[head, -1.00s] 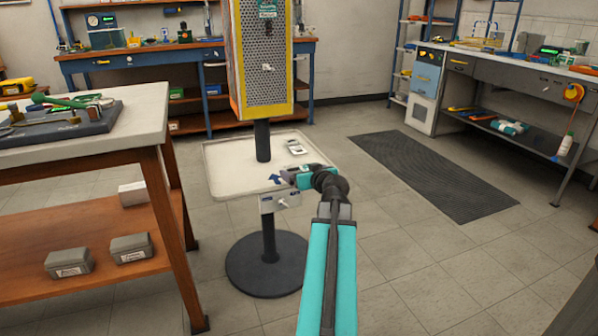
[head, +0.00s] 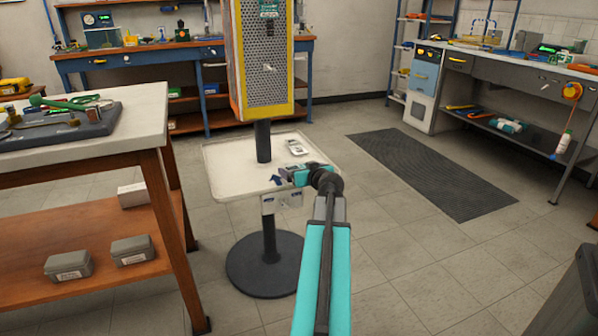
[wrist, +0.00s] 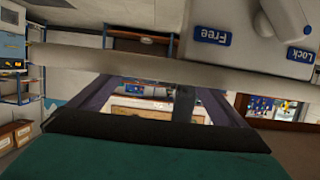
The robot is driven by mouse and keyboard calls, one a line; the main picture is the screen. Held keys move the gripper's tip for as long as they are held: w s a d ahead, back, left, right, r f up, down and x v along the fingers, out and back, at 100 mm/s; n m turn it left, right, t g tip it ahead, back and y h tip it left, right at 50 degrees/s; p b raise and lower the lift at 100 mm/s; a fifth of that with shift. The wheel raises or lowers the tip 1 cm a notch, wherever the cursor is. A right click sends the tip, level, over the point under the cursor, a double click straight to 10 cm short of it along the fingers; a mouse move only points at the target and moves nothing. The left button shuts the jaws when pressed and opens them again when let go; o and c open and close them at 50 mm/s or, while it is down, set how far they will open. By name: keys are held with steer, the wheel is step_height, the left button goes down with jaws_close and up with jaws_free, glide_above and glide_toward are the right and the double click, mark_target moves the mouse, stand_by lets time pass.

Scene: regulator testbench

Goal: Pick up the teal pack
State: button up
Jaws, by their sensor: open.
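A teal and white pack (head: 510,126) lies on the lower shelf of the right-hand bench; it is small, and I cannot be sure it is the teal pack. My gripper (head: 285,178) is at the front right of the white tray on the stand, far from that pack. Its teal body is seen from behind and its fingertips are hard to make out. In the wrist view, the dark jaws (wrist: 150,100) stand apart with no object visible between them. No teal pack can be made out in the wrist view.
The white tray (head: 225,180) and its round-based stand (head: 268,265) are close to my gripper. A wooden table (head: 140,135) stands left. Open floor and a dark mat (head: 430,175) lie between.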

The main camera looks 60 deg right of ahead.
steer(key=shift+w+a, duration=0.1)
steer(key=shift+w, duration=0.05)
steer(key=shift+s+d, duration=0.2)
steer(key=c, duration=1)
